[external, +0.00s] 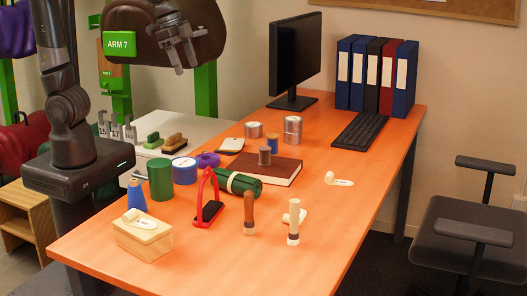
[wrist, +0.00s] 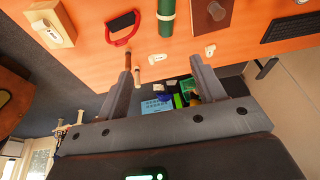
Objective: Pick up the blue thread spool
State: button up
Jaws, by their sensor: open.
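I cannot make out the blue spool in the wrist view. My gripper (external: 178,58) hangs high at the upper left of the external view, in front of the brown saddle and well away from the spool. In the wrist view my gripper (wrist: 161,78) has its two fingers wide apart with nothing held between them.
A blue cone (external: 137,196) stands at the left. The monitor (external: 295,55) rises behind. The desk's front right is fairly clear.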

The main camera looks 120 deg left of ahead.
jog(key=w+a+f+g, duration=0.1)
jog(key=w+a+f, duration=0.3)
jog(key=w+a, duration=0.5)
jog(key=n+g+h, duration=0.1)
jog(key=g, duration=0.1)
send_near(272, 136)
jog(key=f, duration=0.3)
jog(key=shift+w+a+f, duration=0.1)
jog(key=shift+a+f, duration=0.1)
jog(key=shift+f, duration=3.4)
jog(key=c, duration=0.9)
jog(key=shift+c, duration=0.2)
jog(key=shift+r, duration=0.15)
